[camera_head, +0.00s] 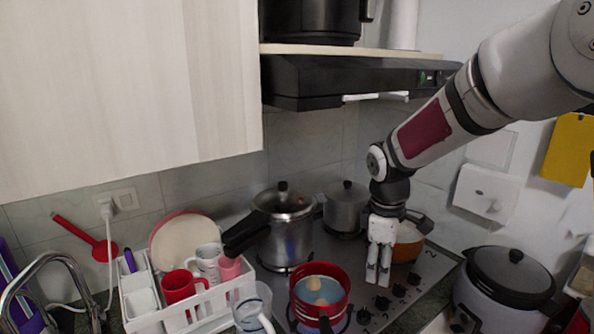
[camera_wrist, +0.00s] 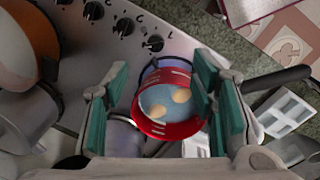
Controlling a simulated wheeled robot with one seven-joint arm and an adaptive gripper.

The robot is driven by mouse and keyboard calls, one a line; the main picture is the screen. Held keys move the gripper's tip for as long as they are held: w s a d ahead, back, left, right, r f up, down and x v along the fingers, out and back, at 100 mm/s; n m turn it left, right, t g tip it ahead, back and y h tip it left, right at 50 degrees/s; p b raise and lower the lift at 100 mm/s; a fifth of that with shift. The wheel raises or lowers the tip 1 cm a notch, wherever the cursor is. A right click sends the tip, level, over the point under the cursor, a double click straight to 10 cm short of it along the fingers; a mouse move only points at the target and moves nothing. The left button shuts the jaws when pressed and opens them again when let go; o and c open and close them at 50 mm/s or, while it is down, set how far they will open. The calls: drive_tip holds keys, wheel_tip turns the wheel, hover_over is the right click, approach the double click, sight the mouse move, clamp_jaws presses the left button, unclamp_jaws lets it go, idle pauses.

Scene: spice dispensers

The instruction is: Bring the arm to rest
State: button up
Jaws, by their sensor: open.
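My gripper (camera_head: 378,280) hangs from my arm over the right part of the stove, fingers pointing down. It also shows in the wrist view (camera_wrist: 162,65), with its green-padded fingers apart and nothing held between them. In the head view it is to the right of a red pot (camera_head: 337,308) holding bluish liquid and pale round pieces. In the wrist view the red pot (camera_wrist: 170,131) appears beyond the gap between the fingers. The arm reaches in from the upper right, its elbow under the range hood's right end.
A steel pressure cooker (camera_head: 285,235), another steel pot (camera_head: 346,210) and an orange pan (camera_head: 408,248) stand on the stove near my gripper. A white dish rack (camera_head: 185,318) with mugs is left. A rice cooker (camera_head: 480,300) is right. The range hood (camera_head: 340,75) hangs above.

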drive_tip(key=s+r+m+t, duration=0.2)
drive_tip(key=s+r+m, duration=0.4)
drive_tip(key=s+r, duration=0.5)
drive_tip(key=s+r+m+t, duration=0.2)
drive_tip(key=s+m, duration=0.4)
drive_tip(key=s, duration=0.7)
drive_tip(key=shift+s+r+t+y, duration=0.4)
drive_tip(key=shift+r, duration=0.3)
